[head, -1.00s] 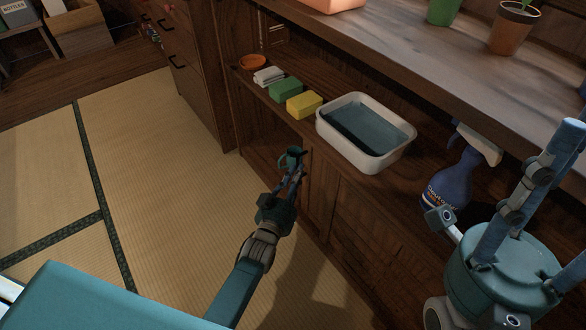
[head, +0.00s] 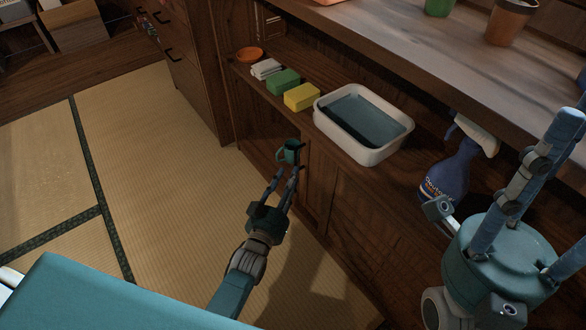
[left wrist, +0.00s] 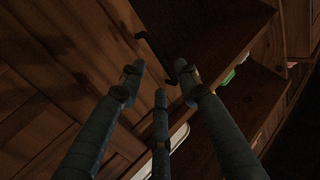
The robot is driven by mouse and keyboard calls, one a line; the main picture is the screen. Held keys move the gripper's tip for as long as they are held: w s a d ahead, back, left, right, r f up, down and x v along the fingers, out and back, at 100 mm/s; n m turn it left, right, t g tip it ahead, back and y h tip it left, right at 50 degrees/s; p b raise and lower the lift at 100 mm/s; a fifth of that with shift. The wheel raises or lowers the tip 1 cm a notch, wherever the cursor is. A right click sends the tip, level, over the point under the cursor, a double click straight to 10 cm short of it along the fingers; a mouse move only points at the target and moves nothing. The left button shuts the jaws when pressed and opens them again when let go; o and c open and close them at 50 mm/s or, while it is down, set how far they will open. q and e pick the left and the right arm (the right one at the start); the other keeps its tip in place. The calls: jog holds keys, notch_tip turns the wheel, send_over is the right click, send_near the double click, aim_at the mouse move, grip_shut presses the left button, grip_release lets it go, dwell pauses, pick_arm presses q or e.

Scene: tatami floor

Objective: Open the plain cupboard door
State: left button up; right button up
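The cupboard's lower front (head: 320,188) is plain brown wood, shut as far as I can tell. In the left wrist view a dark bar handle (left wrist: 156,52) stands out from a wood panel, just beyond my fingertips. My left gripper (head: 287,173) is in front of the cupboard, fingers spread and empty; it also shows in the left wrist view (left wrist: 160,80). No finger visibly touches the handle. A small teal cup-like object (head: 289,151) shows just past the fingertips. My right gripper (head: 562,185) is raised at the right, fingers apart and empty, partly cut off.
The shelf above holds an orange dish (head: 249,55), folded cloths (head: 265,69), a green sponge (head: 284,82), a yellow sponge (head: 301,98) and a white basin (head: 376,155). A blue spray bottle (head: 447,175) stands right. Tatami floor (head: 150,170) is clear at left.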

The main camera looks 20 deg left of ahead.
pick_arm(q)
jog(key=s, duration=0.7)
jog(key=shift+a, duration=0.25)
jog(key=shift+s, duration=0.15)
